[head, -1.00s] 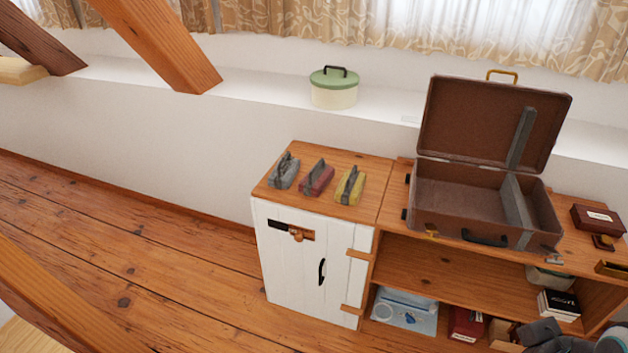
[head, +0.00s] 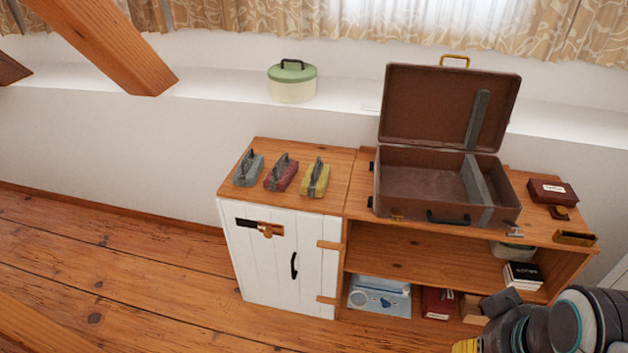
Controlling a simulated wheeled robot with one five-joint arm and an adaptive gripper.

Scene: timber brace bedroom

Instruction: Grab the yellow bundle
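The yellow bundle (head: 315,179) lies on the wooden top of a white-doored cabinet (head: 335,200). It has a dark strap with a raised loop. It is the rightmost of three similar bundles, beside a red bundle (head: 281,173) and a grey bundle (head: 248,169). Part of my arm shows at the lower right of the head view, well away from the bundles. My gripper's fingers are not visible there.
An open brown suitcase (head: 396,186) stands right of the bundles. A dark red box (head: 552,191) lies further right. A green-lidded pot (head: 292,84) stands on the ledge behind. Shelves below hold books and boxes. The wooden floor at left is clear.

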